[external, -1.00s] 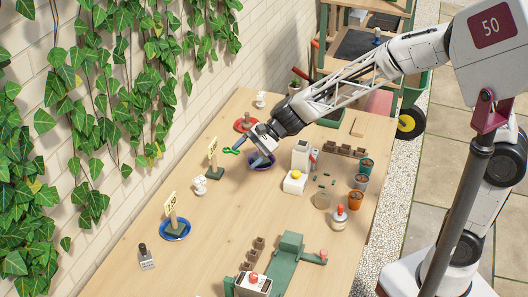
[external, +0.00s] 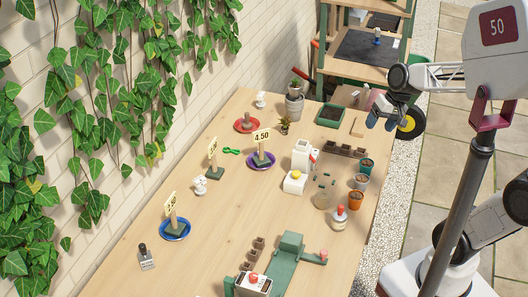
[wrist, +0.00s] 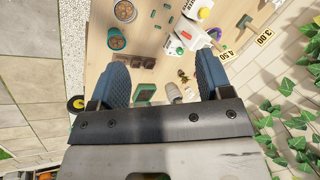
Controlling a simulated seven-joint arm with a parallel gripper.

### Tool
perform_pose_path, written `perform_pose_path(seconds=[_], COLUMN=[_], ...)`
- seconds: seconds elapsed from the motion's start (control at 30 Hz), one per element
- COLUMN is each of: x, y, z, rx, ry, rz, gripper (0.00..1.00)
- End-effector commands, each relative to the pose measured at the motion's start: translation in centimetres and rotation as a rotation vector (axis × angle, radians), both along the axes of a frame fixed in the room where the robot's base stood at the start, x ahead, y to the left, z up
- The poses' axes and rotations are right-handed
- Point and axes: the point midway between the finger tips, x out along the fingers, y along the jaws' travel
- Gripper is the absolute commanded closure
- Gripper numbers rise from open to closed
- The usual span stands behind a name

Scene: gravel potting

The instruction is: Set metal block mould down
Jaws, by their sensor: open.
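My gripper (external: 383,118) hangs beyond the right edge of the wooden table, near the shelf unit. In the wrist view its two blue fingers (wrist: 163,65) are spread wide with nothing between them. I cannot tell for certain which thing is the metal block mould. A small grey block with a dark upright handle (external: 147,259) stands on the table at the front left, clear of my gripper. A small blue-handled thing (external: 377,39) stands on a dark mat on the shelf, above and behind my gripper in the picture.
The wooden table (external: 225,225) has bare room at its middle left. A purple saucer (external: 250,163) holds a block and a 4.50 sign (external: 262,136). Blue (external: 165,236) and red (external: 239,128) saucers stand nearby. Pots (external: 355,201), a green-rimmed tray (external: 331,106) and a green press (external: 290,250) occupy the right.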

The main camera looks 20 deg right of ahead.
Motion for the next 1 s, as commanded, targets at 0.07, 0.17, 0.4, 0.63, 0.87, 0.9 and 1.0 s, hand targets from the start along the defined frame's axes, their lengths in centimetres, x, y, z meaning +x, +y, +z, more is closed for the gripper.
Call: perform_pose_path(seconds=[0.07,0.17,0.4,0.63,0.87,0.9,1.0], x=[-1.8,-3.8,-7.1,-7.9,-7.9,-7.8,-7.8], y=[-3.0,-6.1,-10.7,-11.7,-11.6,-11.6,-11.6], z=[0.1,0.1,0.0,-0.1,-0.1,-0.1,-0.1], rx=[-0.074,-0.167,-0.321,-0.355,-0.354,-0.354,-0.354], ry=[-0.032,-0.058,-0.089,-0.091,-0.091,-0.091,-0.091], rz=[0.017,0.039,0.075,0.084,0.084,0.084,0.084], gripper=[0.28,0.28,0.28,0.28,0.28,0.28,0.28])
